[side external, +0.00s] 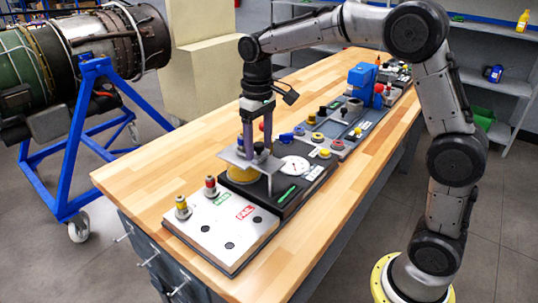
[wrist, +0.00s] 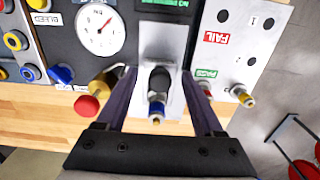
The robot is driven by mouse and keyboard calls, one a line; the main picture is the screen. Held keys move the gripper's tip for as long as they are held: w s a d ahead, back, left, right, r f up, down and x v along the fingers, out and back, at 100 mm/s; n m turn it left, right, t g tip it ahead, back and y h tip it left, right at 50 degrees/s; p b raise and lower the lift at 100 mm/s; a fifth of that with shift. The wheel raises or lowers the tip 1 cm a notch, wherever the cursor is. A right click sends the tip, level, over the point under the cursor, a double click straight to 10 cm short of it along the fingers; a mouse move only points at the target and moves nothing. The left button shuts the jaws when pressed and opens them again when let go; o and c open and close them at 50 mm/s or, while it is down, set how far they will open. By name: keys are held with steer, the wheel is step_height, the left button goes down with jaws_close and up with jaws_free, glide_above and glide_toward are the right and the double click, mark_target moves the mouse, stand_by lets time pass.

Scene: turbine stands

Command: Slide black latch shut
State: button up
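My gripper (side external: 257,145) points down over the bench, above a grey metal plate (side external: 236,157) that stands over a yellow round part (side external: 243,174). In the wrist view my gripper (wrist: 159,78) has its two dark fingers wide apart. Between them is a black knob (wrist: 159,79) on the grey plate (wrist: 155,42), with a blue-ringed piece (wrist: 156,109) just below it in the picture. I see no finger clearly touching the knob. I cannot tell for sure whether this knob is the black latch. The fingers partly hide it in the side view.
A white dial (side external: 292,165) is beside the plate. The white panel (side external: 205,232) carries PASS and FAIL labels and two posts, red-topped (side external: 210,183) and yellow-topped (side external: 181,204). A blue device (side external: 362,78) stands farther back. The bench's left side (side external: 185,158) is clear.

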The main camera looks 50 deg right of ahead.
mark_target(259, 143)
steer(key=shift+o, duration=0.8)
steer(key=shift+r, duration=3.5)
